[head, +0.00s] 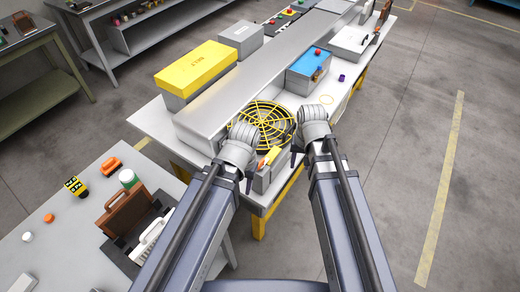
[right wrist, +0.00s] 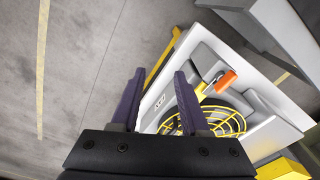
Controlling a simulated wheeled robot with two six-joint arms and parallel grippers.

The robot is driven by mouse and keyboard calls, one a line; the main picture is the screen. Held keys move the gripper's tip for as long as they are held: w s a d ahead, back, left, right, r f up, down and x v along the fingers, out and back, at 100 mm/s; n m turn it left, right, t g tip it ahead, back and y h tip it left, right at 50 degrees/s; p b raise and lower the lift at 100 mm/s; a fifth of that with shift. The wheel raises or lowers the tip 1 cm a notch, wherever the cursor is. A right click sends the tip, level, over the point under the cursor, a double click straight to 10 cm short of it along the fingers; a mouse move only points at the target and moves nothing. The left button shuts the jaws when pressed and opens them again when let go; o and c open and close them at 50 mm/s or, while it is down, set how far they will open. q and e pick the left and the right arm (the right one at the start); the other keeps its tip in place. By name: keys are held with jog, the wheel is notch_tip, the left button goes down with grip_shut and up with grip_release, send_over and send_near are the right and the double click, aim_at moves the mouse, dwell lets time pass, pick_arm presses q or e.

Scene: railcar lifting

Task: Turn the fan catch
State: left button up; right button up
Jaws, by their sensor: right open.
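The fan (head: 280,142) has a round yellow wire guard and sits at the near end of the white bench. The fan catch, a small lever with an orange grip (head: 262,163), is on the grey housing at the fan's near side. In the right wrist view the orange grip (right wrist: 228,80) lies to the right of my fingers, apart from them. My right gripper (right wrist: 157,92) is open and empty; in the head view its dark finger (head: 294,158) shows right of the catch. My left gripper (head: 250,184) is left of the housing, mostly hidden by its own wrist.
A long grey metal duct (head: 245,85) runs along the bench behind the fan. A yellow box (head: 195,70) and a blue-topped box (head: 309,66) stand beside it. A side table (head: 65,235) at the left holds a brown case (head: 127,212). Floor to the right is clear.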

aim_at(262, 163)
jog(key=w+a+m, duration=0.1)
jog(key=w+a, duration=0.1)
jog(key=a, duration=0.2)
jog(key=w+a+m, duration=0.2)
jog(key=a, duration=0.2)
jog(key=w+a+m, duration=0.1)
jog(key=w+a, duration=0.1)
jog(key=a, duration=0.2)
jog(key=shift+w+a+r+m+g, duration=0.2)
jog(key=shift+a+m+g, duration=0.1)
jog(key=shift+m, duration=0.1)
jog(key=shift+s+a, duration=0.1)
jog(key=shift+a, duration=0.1)
notch_tip(262, 163, down, 8)
jog(key=b, duration=0.8)
pick_arm(q)
notch_tip(262, 163, down, 7)
jog(key=shift+f, duration=0.2)
pick_arm(e)
jog(key=shift+r, duration=0.1)
jog(key=shift+c, duration=0.2)
grip_shut()
